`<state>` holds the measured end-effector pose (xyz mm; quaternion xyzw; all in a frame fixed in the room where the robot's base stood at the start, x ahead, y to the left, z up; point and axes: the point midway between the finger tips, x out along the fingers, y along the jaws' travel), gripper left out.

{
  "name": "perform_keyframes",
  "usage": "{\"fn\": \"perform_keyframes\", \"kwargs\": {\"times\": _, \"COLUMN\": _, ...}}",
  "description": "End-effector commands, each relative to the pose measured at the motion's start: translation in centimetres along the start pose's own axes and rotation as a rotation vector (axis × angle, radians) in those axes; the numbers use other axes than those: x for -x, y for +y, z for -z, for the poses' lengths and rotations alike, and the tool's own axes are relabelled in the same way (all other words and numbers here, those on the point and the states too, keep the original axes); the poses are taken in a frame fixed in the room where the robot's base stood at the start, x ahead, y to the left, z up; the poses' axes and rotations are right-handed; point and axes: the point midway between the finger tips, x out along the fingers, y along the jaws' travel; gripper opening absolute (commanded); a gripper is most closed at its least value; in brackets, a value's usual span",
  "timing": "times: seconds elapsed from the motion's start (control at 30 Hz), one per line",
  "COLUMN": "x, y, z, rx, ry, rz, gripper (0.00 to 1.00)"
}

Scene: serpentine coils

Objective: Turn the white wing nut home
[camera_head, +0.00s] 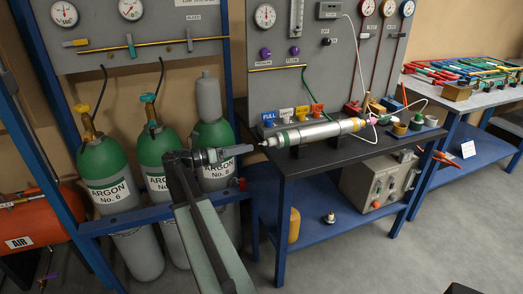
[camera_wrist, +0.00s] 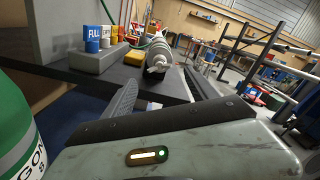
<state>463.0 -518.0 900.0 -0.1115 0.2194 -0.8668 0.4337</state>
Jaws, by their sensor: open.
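The white wing nut (camera_wrist: 157,66) sits on the near end of a silver cylinder (camera_wrist: 158,48) in the wrist view. In the head view the silver cylinder (camera_head: 315,132) lies across dark supports on the bench, and the small wing nut (camera_head: 264,143) is at its left end. My gripper (camera_head: 250,149) is just left of that end, pointing at it, apart from it as far as I can tell. In the wrist view the fingers of my gripper (camera_wrist: 160,78) are spread, with the wing nut beyond and between their tips. Nothing is held.
Green argon bottles (camera_head: 165,165) stand at the left. The dark bench top (camera_head: 330,152) carries FULL and other labelled blocks (camera_head: 270,119) behind the cylinder. A gauge panel (camera_head: 320,60) rises behind. Open floor (camera_head: 440,230) lies to the front right.

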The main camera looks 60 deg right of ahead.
Motion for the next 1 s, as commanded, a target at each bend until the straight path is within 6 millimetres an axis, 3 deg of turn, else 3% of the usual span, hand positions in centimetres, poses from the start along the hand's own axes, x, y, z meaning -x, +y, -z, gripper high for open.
{"fn": "perform_keyframes", "kwargs": {"times": 0.17, "x": -1.1, "y": -0.1, "z": 0.0, "rx": 0.001, "ry": 0.001, "rz": 0.001, "gripper": 0.67}}
{"fn": "perform_keyframes", "kwargs": {"times": 0.5, "x": -6.8, "y": 0.0, "z": 0.0, "rx": -0.001, "ry": 0.002, "rz": -0.002, "gripper": 0.67}}
{"fn": "perform_keyframes", "kwargs": {"times": 0.87, "x": -7.6, "y": 0.1, "z": 0.0, "rx": -0.001, "ry": 0.000, "rz": -0.006, "gripper": 0.67}}
{"fn": "perform_keyframes", "kwargs": {"times": 1.0, "x": -7.5, "y": 0.1, "z": 0.0, "rx": -0.001, "ry": 0.000, "rz": -0.006, "gripper": 0.28}}
